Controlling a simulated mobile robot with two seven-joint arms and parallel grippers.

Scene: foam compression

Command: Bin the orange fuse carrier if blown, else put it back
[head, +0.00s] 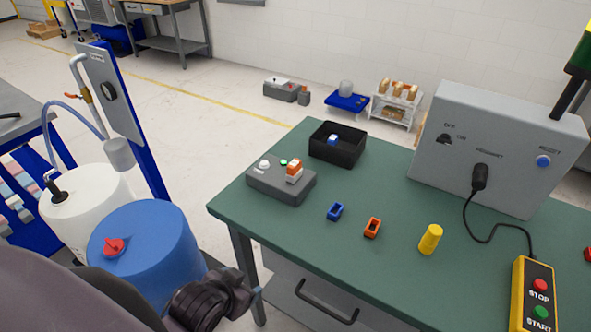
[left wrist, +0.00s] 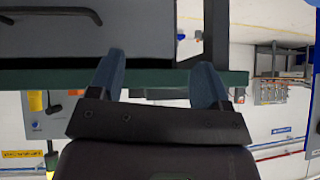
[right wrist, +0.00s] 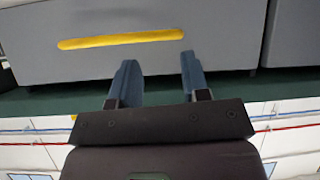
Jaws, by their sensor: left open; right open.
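The orange fuse carrier (head: 294,168), orange on top with a white lower part, sits upright on a grey tester box (head: 280,190). The box has a green lamp (head: 284,162) and a white round part (head: 264,165); whether the lamp is lit is hard to tell. A black open bin (head: 351,157) behind it holds a blue-and-white piece (head: 333,140). An orange holder (head: 372,228) and a blue holder (head: 335,211) look empty. My left gripper (head: 250,291) is open and empty, below the table's front-left edge. My right gripper (right wrist: 157,80) is open and empty.
The green table (head: 300,234) also carries a yellow cylinder (head: 430,239), a large grey control box (head: 498,150) with a cable, and a yellow STOP/START pendant (head: 535,293). Blue (head: 150,255) and white (head: 85,210) drums stand left of the table.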

